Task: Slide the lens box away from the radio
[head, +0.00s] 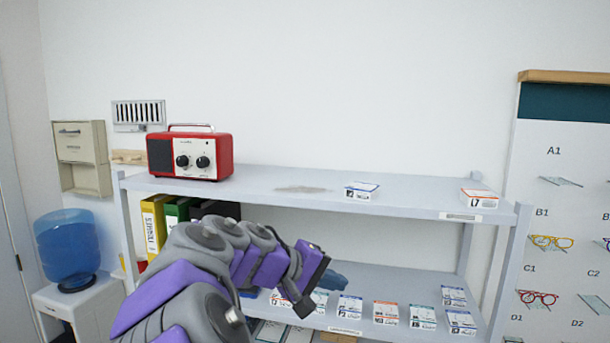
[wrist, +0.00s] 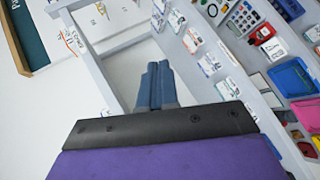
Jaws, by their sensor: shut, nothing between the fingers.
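The red radio (head: 190,153) stands upright at the left end of the top shelf. A small white lens box with a blue label (head: 361,191) lies on the same shelf, well right of the radio. Another, orange-labelled box (head: 480,198) lies near the right end; I cannot tell which one the task means. Neither touches the radio. My gripper (head: 340,282) is below the top shelf's front edge, in front of the lower shelf, apart from both boxes. In the wrist view its blue-grey fingers (wrist: 158,68) are together and empty.
The top shelf (head: 270,183) is clear between radio and blue-labelled box, except a grey smudge (head: 303,189). Several lens boxes (head: 386,313) line the lower shelf near my gripper. Binders (head: 153,225) stand at left. A glasses board (head: 565,150) stands at right, a water cooler (head: 68,245) far left.

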